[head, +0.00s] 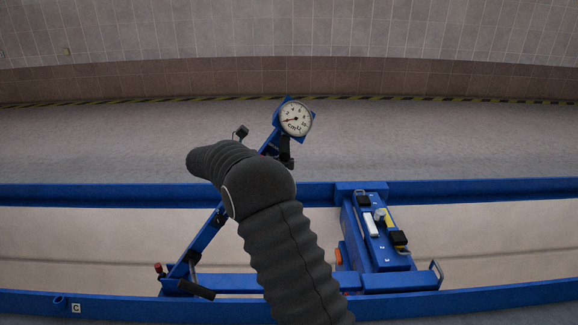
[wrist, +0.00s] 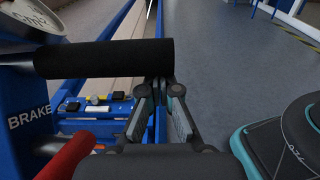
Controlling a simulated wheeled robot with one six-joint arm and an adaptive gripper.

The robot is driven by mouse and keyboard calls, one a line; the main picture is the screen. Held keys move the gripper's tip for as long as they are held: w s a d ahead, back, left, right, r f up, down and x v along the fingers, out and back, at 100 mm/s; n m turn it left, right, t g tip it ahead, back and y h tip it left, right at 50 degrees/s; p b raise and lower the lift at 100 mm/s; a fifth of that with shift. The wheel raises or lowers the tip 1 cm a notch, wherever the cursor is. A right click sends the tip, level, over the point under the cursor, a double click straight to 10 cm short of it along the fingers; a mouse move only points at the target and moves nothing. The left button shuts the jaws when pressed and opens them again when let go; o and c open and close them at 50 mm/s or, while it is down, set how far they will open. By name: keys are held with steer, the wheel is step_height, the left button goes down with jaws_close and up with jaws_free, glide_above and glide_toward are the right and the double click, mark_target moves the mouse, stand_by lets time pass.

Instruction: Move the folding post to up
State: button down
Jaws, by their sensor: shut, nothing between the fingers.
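The folding post (head: 207,232) is a blue bar that slants in the head view from the lower left up to a round white dial gauge (head: 296,118). My arm covers its middle. In the wrist view the blue post (wrist: 30,110) is at the left, marked BRAKE, with part of the gauge (wrist: 30,18) above. A black cylindrical handle (wrist: 105,58) sticks out across the wrist view. My gripper (wrist: 160,92) is shut and empty, its fingertips close to the handle's right end; I cannot tell whether they touch. In the head view my arm hides the gripper.
Blue rails (head: 480,188) run across the head view. A blue carriage unit (head: 385,240) with black and white knobs sits right of my arm. A red lever (wrist: 68,158) is low left in the wrist view. Open grey floor (wrist: 215,60) lies to the right.

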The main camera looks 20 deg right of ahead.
steer(key=shift+r, duration=0.1)
step_height(320, 180, down, 10)
steer(key=m+t+y, duration=0.1)
steer(key=t+y, duration=0.1)
steer(key=y, duration=0.1)
steer(key=s+a+f+m+y, duration=0.1)
steer(key=s+f+m+y, duration=0.2)
steer(key=s+y, duration=0.25)
steer(key=s+r+m+t+y, duration=0.2)
steer(key=s+r+m+y, duration=0.1)
steer(key=s, duration=0.7)
steer(key=s+r+m+t+y, duration=0.2)
steer(key=s+r+m+t, duration=0.1)
steer(key=s, duration=0.8)
steer(key=s+a+r+m+t+y, duration=0.1)
steer(key=s+r+m+t+y, duration=0.1)
steer(key=s, duration=0.8)
step_height(320, 180, up, 2)
steer(key=m+y, duration=0.1)
steer(key=m, duration=0.2)
steer(key=shift+s+t+y, duration=0.25)
steer(key=shift+t+y, duration=0.05)
steer(key=shift+y, duration=0.05)
